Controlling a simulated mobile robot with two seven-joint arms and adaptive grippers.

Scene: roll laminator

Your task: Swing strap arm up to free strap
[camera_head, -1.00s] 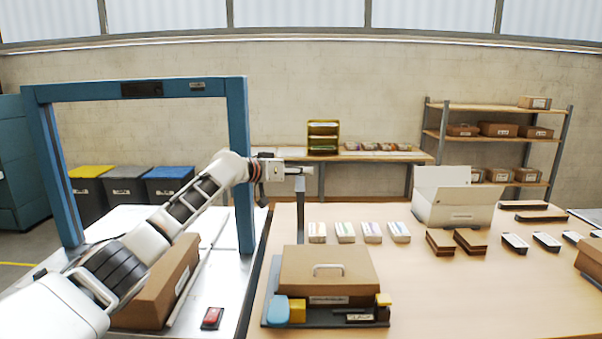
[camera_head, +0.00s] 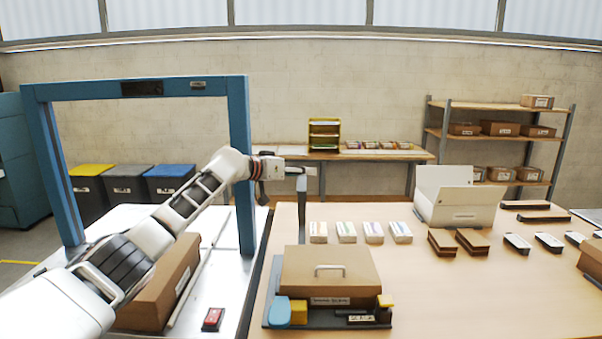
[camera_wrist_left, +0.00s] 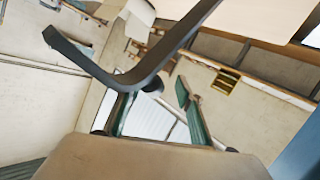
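My left gripper (camera_head: 299,172) is at the top of a slim grey post (camera_head: 302,203) behind a brown lidded case, in the head view. The post may be the strap arm; I cannot be sure. In the left wrist view a dark grey bent bar (camera_wrist_left: 150,70) crosses close in front of the camera. Two teal finger-like parts of my left gripper (camera_wrist_left: 158,95) show apart behind it. I cannot tell whether they touch or hold the bar. No strap can be made out. My right gripper is not in view.
The brown case (camera_head: 328,275) with a handle sits on a dark base on the wooden table (camera_head: 450,300). A blue arch frame (camera_head: 240,160) stands over the metal table at left, with a brown carton (camera_head: 165,290) under it. Small packs and a white open box (camera_head: 455,205) lie to the right.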

